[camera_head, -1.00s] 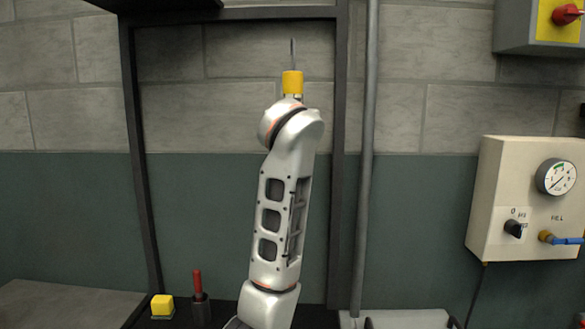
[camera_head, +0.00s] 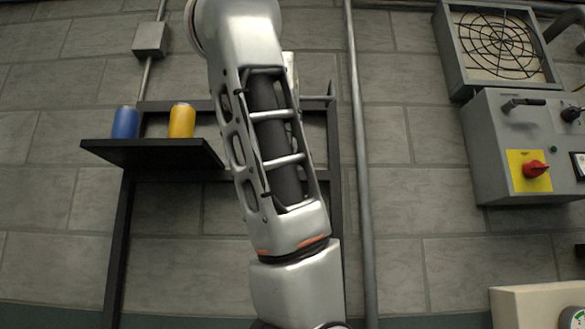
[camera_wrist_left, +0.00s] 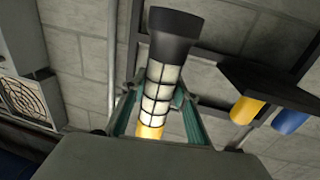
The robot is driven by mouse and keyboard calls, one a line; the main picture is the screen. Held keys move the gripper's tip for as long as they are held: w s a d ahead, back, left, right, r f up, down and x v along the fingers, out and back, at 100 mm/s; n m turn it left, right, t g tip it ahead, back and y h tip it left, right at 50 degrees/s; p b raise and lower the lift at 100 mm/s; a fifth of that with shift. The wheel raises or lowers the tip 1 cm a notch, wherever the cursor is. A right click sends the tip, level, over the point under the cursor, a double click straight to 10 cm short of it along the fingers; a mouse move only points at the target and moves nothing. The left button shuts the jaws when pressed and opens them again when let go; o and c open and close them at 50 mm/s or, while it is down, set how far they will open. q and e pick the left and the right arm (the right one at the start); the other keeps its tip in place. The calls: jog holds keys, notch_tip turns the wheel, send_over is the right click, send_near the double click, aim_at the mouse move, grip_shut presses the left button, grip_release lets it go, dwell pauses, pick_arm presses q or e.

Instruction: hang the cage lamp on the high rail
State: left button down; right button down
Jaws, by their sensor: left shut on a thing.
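In the left wrist view, my left gripper (camera_wrist_left: 155,100) is shut on the cage lamp (camera_wrist_left: 160,85), its fingers on either side of the pale, lit body. The lamp has dark cage bars, a wide black end and a yellow end partly hidden by the gripper. In the head view my left arm rises through the middle and covers the gripper; a pale strip beside it may be the lamp. A thin grey rail (camera_head: 316,98) shows just right of the arm, at the top of the dark frame; its middle is hidden. The lamp's hook is not visible.
A black shelf (camera_head: 150,155) left of the arm holds a blue can (camera_head: 125,122) and a yellow can (camera_head: 181,120). A vertical pipe (camera_head: 360,170) runs right of the frame. A grey control box (camera_head: 500,125) and a fan grille (camera_head: 500,45) are on the right wall.

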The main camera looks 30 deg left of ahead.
pick_arm(q)
jog(key=shift+s+d+r, duration=0.15)
jog(key=shift+s+r, duration=0.3)
jog(key=shift+s, duration=0.05)
jog(key=shift+a+x, duration=0.25)
jog(key=shift+x, duration=0.95)
jog(key=w+a+f, duration=0.4)
jog(key=w+a, duration=0.1)
jog(key=w, duration=0.4)
jog(key=shift+w+a, duration=0.35)
jog(key=shift+a, duration=0.05)
jog(key=c, duration=1.5)
grip_release()
